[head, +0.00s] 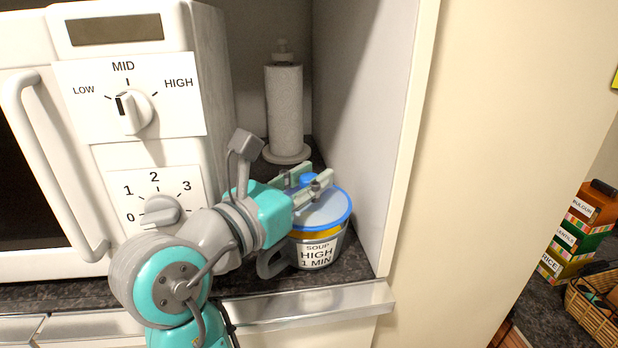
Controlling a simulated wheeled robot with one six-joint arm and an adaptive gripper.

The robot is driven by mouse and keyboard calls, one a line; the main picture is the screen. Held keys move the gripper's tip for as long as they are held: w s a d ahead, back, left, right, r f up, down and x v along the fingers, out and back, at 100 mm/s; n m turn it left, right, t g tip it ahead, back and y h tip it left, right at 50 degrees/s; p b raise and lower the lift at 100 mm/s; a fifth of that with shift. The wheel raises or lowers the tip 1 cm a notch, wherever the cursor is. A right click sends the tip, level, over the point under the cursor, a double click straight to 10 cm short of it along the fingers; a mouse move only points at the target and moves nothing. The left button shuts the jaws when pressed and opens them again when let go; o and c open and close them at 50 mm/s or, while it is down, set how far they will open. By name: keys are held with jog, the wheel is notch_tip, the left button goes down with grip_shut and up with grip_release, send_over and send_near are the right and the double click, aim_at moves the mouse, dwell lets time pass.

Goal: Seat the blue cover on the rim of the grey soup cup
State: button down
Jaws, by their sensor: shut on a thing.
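The blue cover (327,212) has a pale, see-through top, a blue rim and a blue knob. My gripper (307,182) is shut on the cover's blue knob from the left. The cover is over the mouth of the grey soup cup (320,254) and looks about level. A yellow band shows just under the blue rim. I cannot tell whether the rim touches the cup all around. The cup stands upright on the dark counter, its label reading SOUP HIGH 1 MIN and its grey handle to the left. My arm hides the cover's left side.
A white microwave (215,75) with two dials stands left of the cup. A paper towel roll (285,105) stands behind. A cabinet side panel (372,120) is close on the right. The counter's front edge (305,303) is just before the cup. Boxes (575,232) and a basket (600,310) are far right.

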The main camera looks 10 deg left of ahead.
jog(key=shift+f, duration=0.9)
dwell(0.9)
jog(key=shift+s, duration=0.1)
dwell(1.1)
jog(key=c, duration=0.8)
grip_release()
jog(key=shift+a, duration=0.1)
jog(key=v, duration=1.2)
jog(key=shift+f, duration=0.15)
